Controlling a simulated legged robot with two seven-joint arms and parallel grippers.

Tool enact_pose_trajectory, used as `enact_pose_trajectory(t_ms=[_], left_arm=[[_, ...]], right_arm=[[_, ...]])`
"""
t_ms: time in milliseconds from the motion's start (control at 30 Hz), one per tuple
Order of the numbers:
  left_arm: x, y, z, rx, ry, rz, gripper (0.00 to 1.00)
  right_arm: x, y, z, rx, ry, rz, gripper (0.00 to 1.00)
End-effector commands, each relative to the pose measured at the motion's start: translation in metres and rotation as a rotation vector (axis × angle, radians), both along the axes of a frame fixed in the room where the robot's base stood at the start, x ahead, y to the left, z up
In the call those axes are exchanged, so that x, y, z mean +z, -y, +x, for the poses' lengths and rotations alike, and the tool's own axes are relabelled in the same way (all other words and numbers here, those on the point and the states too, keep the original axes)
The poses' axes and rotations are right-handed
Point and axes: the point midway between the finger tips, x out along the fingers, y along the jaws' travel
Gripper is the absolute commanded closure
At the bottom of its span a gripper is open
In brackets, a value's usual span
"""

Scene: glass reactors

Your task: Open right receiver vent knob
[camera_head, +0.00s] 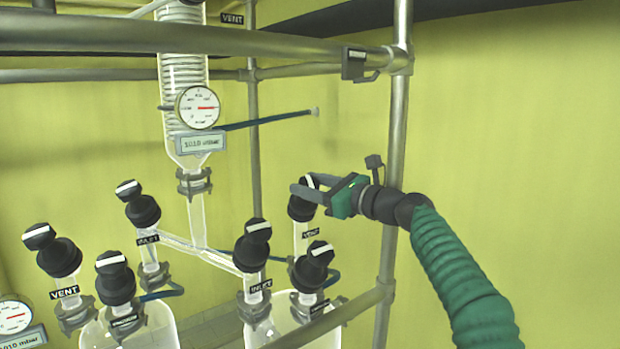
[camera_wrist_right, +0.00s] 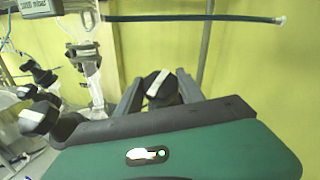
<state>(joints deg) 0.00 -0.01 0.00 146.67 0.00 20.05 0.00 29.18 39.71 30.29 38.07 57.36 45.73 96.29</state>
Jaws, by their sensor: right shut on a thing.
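The right receiver vent knob (camera_head: 303,203) is black with a white bar on top. It sits on a glass neck labelled VENT above the right receiver flask (camera_head: 270,325). My right gripper (camera_head: 303,188) is shut on this knob, with its fingers on either side of the knob's top. In the right wrist view the knob (camera_wrist_right: 161,88) shows between the two grey fingers, its white bar tilted. The gripper partly hides the knob in the head view. My left gripper is not in view.
Another black knob (camera_head: 253,245) on the INLET neck and a further knob (camera_head: 314,265) stand close by. A vertical metal post (camera_head: 396,150) rises just behind my right wrist. A rail (camera_head: 320,325) crosses in front of the right flask. Left knobs (camera_head: 58,250) stand farther away.

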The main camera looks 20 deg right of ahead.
Motion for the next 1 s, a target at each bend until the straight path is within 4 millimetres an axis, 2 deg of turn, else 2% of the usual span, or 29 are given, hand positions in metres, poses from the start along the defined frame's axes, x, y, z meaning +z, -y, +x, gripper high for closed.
enact_pose_trajectory(t_ms=[433,467,600,867,1000], left_arm=[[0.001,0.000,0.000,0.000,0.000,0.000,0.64],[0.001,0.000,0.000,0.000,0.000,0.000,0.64],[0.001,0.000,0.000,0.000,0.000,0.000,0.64],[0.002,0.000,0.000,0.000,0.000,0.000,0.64],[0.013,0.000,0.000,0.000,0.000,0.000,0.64]], right_arm=[[-0.004,0.000,0.001,0.007,-0.005,-0.008,0.95],[-0.004,0.000,0.001,0.007,-0.005,-0.007,0.51],[-0.003,0.000,0.001,0.007,-0.003,-0.006,0.33],[0.000,0.000,-0.001,0.007,-0.001,-0.006,0.33],[0.013,0.000,0.000,0.007,0.001,-0.006,0.33]])
